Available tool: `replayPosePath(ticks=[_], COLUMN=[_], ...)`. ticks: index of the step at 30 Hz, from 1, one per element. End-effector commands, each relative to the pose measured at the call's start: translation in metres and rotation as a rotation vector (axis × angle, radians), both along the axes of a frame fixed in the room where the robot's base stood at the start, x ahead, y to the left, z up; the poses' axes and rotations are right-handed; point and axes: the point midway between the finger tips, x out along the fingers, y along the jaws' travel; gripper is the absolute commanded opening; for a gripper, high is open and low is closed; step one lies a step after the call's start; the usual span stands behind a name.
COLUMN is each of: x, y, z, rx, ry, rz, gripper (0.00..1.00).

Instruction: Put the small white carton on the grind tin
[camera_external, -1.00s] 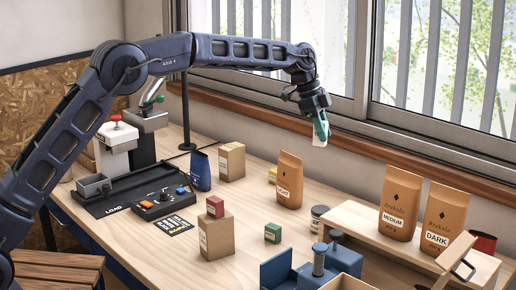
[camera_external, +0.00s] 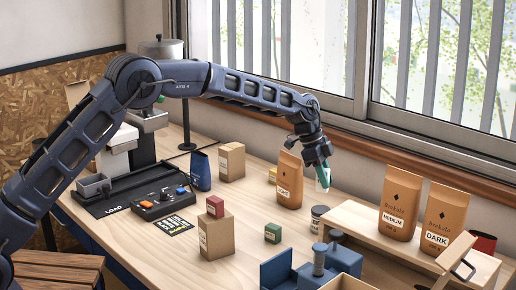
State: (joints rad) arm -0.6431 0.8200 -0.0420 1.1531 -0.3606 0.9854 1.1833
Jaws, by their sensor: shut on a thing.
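A small dark tin with a pale label, which looks like the grind tin (camera_external: 318,220), stands on the table lower in the picture.
The brown LIGHT bag (camera_external: 289,181) stands close on the left. A wooden riser (camera_external: 350,222) with MEDIUM (camera_external: 401,204) and DARK (camera_external: 437,222) bags is on the right. A green box (camera_external: 273,233) and blue holders (camera_external: 277,270) stand nearer the front.

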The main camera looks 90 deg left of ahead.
Motion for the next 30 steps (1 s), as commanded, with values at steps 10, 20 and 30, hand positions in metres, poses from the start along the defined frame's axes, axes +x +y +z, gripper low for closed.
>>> replayPosePath(ticks=[10,20,30], x=[0.0,0.0,0.0], y=[0.0,0.0,0.0], z=[-0.039,-0.057,-0.06], rx=[-0.002,0.001,0.001], ry=[0.001,-0.001,-0.001], rz=[0.0,-0.001,-0.001], gripper=[0.01,0.01,0.45])
